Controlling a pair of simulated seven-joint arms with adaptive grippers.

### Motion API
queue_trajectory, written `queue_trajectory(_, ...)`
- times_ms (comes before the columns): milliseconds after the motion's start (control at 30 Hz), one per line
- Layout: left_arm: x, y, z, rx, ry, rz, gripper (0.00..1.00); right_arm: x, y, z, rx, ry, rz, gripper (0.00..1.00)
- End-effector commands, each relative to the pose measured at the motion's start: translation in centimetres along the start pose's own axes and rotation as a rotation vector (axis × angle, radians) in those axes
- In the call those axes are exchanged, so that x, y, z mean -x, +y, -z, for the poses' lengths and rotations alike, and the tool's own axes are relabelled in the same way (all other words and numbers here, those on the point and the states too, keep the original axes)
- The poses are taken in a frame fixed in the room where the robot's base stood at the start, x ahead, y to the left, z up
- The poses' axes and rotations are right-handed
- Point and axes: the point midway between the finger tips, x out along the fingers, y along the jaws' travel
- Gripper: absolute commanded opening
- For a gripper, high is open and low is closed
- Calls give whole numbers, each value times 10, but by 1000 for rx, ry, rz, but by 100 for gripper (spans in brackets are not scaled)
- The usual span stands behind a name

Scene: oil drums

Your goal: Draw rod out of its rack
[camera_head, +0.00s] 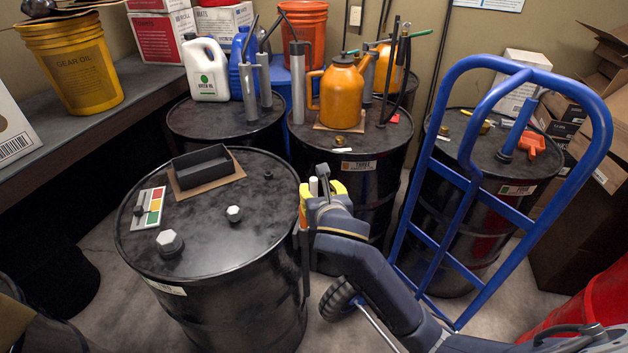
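My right arm comes in from the lower right, and its gripper (321,188) is at the right rim of the front black drum (215,222). Yellow parts show on both sides of the gripper, with a small pale upright piece (314,186) between them. I cannot tell whether the fingers grip it. A thin dark upright bar (304,265) shows below the gripper along the drum's right side; it may be the rod, but its upper end is hidden by the gripper. I cannot make out a rack clearly. My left gripper is not in view.
A black open tray (203,166), a colour chart (149,207) and bungs are on the front drum. Orange jug (342,92) and pumps stand on the drum behind. A blue hand truck (469,177) stands close right of my gripper. A red bin (590,305) is lower right.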

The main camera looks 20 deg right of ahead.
Motion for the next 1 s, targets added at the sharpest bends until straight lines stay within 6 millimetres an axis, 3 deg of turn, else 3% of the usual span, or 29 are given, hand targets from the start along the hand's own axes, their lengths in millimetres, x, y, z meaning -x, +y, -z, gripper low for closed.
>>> queue_trajectory(500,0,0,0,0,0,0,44,-82,0,0,-1,2,0,46)
queue_trajectory(700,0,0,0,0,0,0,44,-101,1,0,-2,0,0,46)
queue_trajectory(1000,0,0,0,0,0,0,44,-111,0,0,-1,1,-1,46)
